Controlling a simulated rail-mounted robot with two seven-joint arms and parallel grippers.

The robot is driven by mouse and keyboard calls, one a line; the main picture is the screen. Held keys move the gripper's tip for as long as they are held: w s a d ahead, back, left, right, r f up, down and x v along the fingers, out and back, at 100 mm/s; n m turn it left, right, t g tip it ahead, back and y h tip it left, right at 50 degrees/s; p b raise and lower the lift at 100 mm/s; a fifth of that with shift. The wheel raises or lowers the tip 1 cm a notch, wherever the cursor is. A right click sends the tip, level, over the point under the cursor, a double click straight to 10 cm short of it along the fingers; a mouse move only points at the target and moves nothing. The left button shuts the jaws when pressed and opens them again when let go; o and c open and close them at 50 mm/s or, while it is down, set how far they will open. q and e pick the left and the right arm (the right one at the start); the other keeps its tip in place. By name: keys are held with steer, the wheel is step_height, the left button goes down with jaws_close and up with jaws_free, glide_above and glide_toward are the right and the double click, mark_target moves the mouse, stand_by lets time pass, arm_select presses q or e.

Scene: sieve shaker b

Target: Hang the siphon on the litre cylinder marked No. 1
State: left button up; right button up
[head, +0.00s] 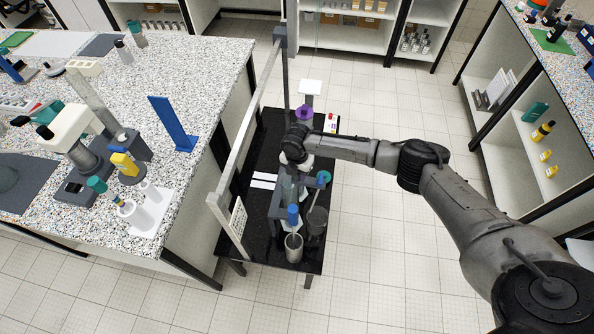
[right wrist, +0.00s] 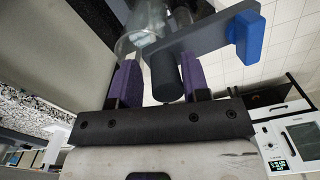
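My right gripper (head: 292,160) is over the black table, low beside a grey siphon (head: 290,203) with blue ends. In the right wrist view, the purple fingers (right wrist: 162,80) stand close on both sides of the siphon's dark round grip (right wrist: 165,78) and appear shut on it. The siphon's grey bar (right wrist: 208,35) runs to a blue end at upper right. Two clear cylinders, a front one (head: 293,250) and one to its right (head: 317,225), stand at the table's near end. The blue end hangs by the front cylinder; whether inside is unclear. No number is legible. My left gripper is not in view.
The black table (head: 262,160) has a tall grey post and slanted rail at its left. A purple-topped item (head: 304,112) and a white-topped stand (head: 310,88) are at its far end. A speckled bench (head: 205,75) with instruments lies left. Tiled floor is clear right of the table.

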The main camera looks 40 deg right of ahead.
steer(key=shift+o, duration=1.3)
step_height(320, 180, up, 14)
steer(key=shift+f, duration=0.1)
